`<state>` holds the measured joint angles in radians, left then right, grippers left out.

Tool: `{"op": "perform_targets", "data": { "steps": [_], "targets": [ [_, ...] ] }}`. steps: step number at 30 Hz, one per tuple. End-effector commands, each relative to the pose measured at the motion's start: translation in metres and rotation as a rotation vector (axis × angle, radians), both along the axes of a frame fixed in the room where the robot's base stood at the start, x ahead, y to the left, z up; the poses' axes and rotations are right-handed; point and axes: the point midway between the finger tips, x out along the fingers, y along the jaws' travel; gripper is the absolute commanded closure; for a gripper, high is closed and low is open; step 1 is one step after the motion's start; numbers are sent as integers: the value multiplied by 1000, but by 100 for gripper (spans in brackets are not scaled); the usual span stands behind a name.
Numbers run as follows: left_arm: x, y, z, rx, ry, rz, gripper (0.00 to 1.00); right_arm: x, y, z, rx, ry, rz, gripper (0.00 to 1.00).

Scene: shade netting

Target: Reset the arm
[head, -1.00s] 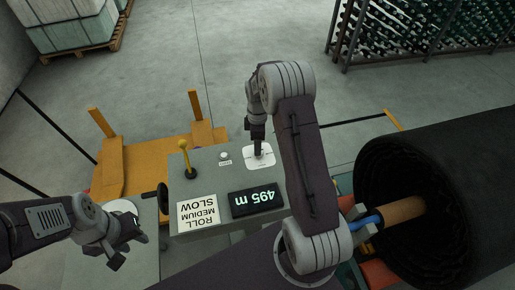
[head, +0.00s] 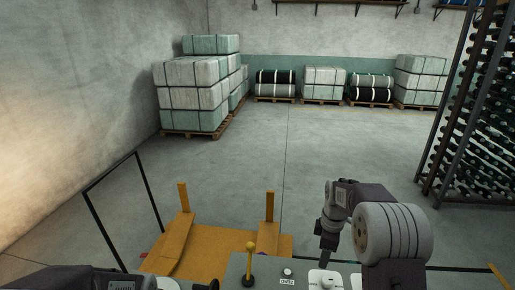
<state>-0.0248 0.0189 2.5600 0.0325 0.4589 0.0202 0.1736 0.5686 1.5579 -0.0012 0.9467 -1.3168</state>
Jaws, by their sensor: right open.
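My right arm comes up from the bottom right of the head view. Its gripper (head: 326,258) points down over the white plate (head: 325,280) on the grey control console (head: 237,271). The gripper is open with nothing seen in it; whether its tips touch the plate I cannot tell. Only the dark forearm of my left arm shows, at the bottom left edge; its gripper is out of the picture.
The console carries a yellow-knobbed lever (head: 250,262) and a small button (head: 288,272). A yellow frame with uprights (head: 182,222) stands beyond it. Wrapped bales (head: 192,90) on pallets line the back. A dark rack (head: 480,120) stands at right. The middle floor is clear.

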Motion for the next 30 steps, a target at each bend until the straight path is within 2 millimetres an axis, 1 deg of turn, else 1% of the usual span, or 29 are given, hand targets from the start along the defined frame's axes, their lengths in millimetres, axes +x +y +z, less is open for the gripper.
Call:
{"op": "perform_targets", "data": {
  "steps": [1, 2, 3, 5, 6, 8, 9, 11, 12, 14, 15, 16, 19, 22, 30],
  "targets": [
    [0, 0, -4, 0, 0, 0, 64, -13, 17, 10, 0, -6, 34, 43],
    [0, 0, -5, 0, 0, 0, 64, -24, 27, 15, 2, -8, 50, 43],
    [0, 0, -7, 0, 0, 0, 64, -41, 40, 18, 5, -9, 45, 43],
    [0, 0, -9, 0, 0, 0, 64, -66, 55, 17, 15, -14, -16, 43],
    [0, 0, -10, 0, 0, 0, 64, -84, 64, 15, 23, -17, -79, 43],
    [0, 0, -11, 0, 0, 0, 64, -114, 75, 7, 39, -18, -211, 43],
    [0, 0, -12, 0, 0, 0, 64, -136, 80, 0, 50, -18, -322, 43],
    [0, 0, -12, 0, 0, 0, 64, -168, 85, -13, 66, -13, -520, 43],
    [0, 0, -12, 0, 0, 0, 64, -185, 85, -22, 74, -6, -657, 43],
    [0, 0, -11, 0, 0, 0, 64, -202, 84, -34, 81, 5, -841, 43],
    [0, 0, -11, 0, 0, 0, 64, -207, 84, -38, 87, 5, -938, 43],
    [0, 0, -11, 0, 0, 0, 64, -206, 84, -40, 96, -3, -998, 43],
    [0, 0, -11, 0, 0, 0, 64, -197, 84, -38, 122, -30, -1126, 43],
    [0, 0, -11, 0, 0, 0, 64, -197, 84, -38, 126, -30, -1165, 43],
    [0, 0, -11, 0, 0, 0, 64, -197, 84, -38, 124, -28, -1164, 43]
  ]
}}
